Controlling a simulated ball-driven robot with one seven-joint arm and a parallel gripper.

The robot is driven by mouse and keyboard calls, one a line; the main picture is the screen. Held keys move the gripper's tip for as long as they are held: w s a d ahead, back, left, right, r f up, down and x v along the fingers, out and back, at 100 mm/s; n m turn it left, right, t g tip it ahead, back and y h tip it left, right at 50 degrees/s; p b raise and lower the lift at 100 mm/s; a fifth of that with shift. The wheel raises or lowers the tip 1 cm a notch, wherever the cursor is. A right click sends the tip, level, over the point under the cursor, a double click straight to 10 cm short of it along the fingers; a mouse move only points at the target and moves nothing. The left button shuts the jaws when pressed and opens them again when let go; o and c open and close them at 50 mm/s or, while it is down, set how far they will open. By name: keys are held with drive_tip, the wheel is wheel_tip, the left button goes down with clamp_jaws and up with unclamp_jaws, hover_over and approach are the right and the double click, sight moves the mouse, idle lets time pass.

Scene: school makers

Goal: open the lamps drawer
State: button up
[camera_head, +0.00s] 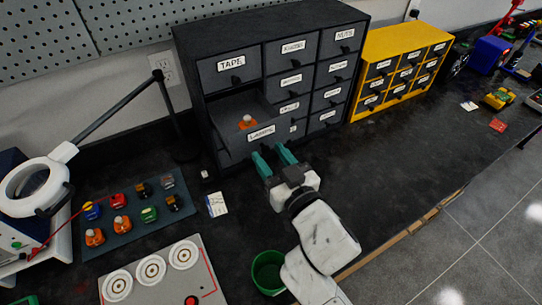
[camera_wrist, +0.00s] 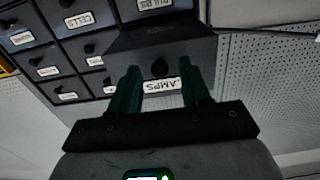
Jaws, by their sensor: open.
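The lamps drawer (camera_head: 236,148) sticks out of the left column of the dark grey drawer cabinet (camera_head: 188,70), with an orange and white item (camera_head: 247,122) showing inside. Its white label reads LAMPS. In the wrist view, the drawer front (camera_wrist: 205,48) shows a dark round knob (camera_wrist: 160,67) above the label, the picture being turned over. My gripper (camera_head: 271,154) is open at the front of this drawer. In the wrist view, its two teal fingers stand on either side of the knob; I cannot tell whether they touch it.
A yellow drawer cabinet (camera_head: 365,46) stands to the right of the grey one. A mat (camera_head: 133,236) with several small coloured parts, a white ring lamp (camera_head: 58,155) and a green cup (camera_head: 268,270) are on the bench. The bench (camera_head: 400,155) right of my arm is largely clear.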

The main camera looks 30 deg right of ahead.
drive_tip(key=s+b, duration=0.3)
drive_tip(key=s, duration=0.7)
drive_tip(key=shift+s, duration=0.25)
